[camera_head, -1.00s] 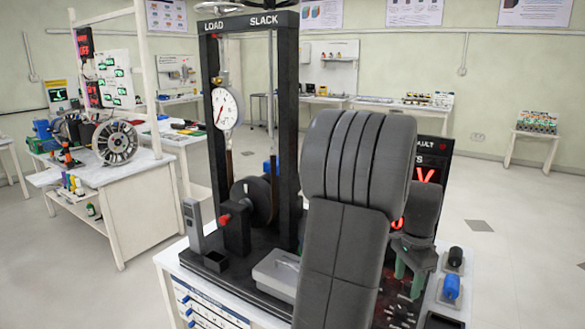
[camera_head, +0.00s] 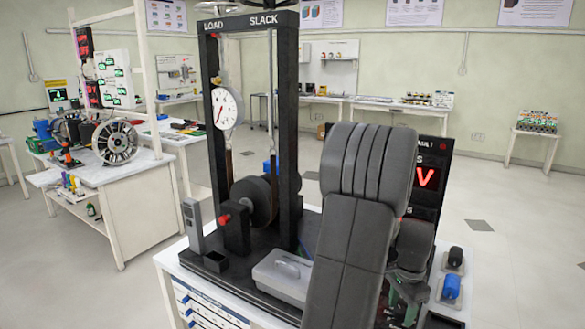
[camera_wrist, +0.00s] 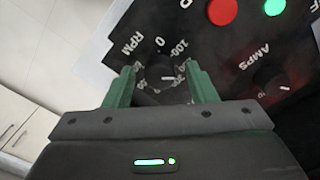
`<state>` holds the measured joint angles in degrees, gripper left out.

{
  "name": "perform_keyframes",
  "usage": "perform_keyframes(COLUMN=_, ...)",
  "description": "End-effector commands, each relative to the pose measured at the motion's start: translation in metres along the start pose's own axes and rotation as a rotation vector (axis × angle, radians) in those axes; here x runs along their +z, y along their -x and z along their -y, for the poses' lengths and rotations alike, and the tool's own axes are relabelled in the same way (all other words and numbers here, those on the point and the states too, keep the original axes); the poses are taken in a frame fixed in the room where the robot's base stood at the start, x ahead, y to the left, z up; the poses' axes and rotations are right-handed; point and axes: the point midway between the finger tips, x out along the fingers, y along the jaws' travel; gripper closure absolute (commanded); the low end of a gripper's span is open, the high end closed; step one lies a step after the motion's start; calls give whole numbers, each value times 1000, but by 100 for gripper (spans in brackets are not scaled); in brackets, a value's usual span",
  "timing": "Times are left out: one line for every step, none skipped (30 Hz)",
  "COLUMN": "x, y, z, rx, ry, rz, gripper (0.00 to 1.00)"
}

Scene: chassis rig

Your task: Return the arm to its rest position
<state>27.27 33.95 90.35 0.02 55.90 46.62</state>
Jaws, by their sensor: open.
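My gripper (camera_wrist: 163,84) is open, with its two green fingers apart in the wrist view. A black RPM dial knob (camera_wrist: 160,73) shows between the fingertips, on a black control panel (camera_wrist: 225,62); I cannot tell how far it is from them. Nothing is held. In the head view my grey arm stands bent over the right part of the rig bench, and its lower end with the green fingers is mostly hidden behind my own links.
The panel also bears an AMPS knob (camera_wrist: 271,79), a red button (camera_wrist: 222,10) and a green button (camera_wrist: 275,6). A black load frame (camera_head: 288,130) with a dial gauge (camera_head: 227,108) stands left of my arm. A grey lidded box (camera_head: 283,275) is close by. Open floor lies right.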

Motion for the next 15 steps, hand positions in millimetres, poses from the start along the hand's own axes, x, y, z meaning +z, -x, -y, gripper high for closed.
perform_keyframes(x=-1, y=2, z=1, rx=-3, ry=38, rz=-3, gripper=48)
perform_keyframes(x=-1, y=2, z=1, rx=-3, ry=63, rz=-3, gripper=48)
perform_keyframes(x=-1, y=2, z=1, rx=-3, ry=95, rz=-3, gripper=48)
perform_keyframes(x=-1, y=2, z=1, rx=-3, ry=120, rz=-3, gripper=48)
perform_keyframes(x=-1, y=2, z=0, rx=-2, ry=144, rz=-3, gripper=48)
perform_keyframes(x=0, y=2, z=0, rx=-2, ry=176, rz=-3, gripper=48)
perform_keyframes(x=0, y=2, z=0, rx=-2, ry=200, rz=-3, gripper=48)
perform_keyframes(x=-1, y=2, z=0, rx=-2, ry=224, rz=-3, gripper=48)
perform_keyframes(x=0, y=2, z=0, rx=-2, ry=256, rz=-3, gripper=48)
perform_keyframes(x=0, y=3, z=0, rx=-2, ry=280, rz=-3, gripper=48)
perform_keyframes(x=-1, y=3, z=0, rx=-2, ry=305, rz=-3, gripper=48)
perform_keyframes(x=0, y=3, z=0, rx=-2, ry=337, rz=-3, gripper=48)
perform_keyframes(x=0, y=3, z=0, rx=-2, ry=361, rz=-3, gripper=48)
perform_keyframes(x=-1, y=3, z=0, rx=-2, ry=384, rz=-3, gripper=48)
perform_keyframes(x=-1, y=3, z=0, rx=-2, ry=416, rz=-3, gripper=48)
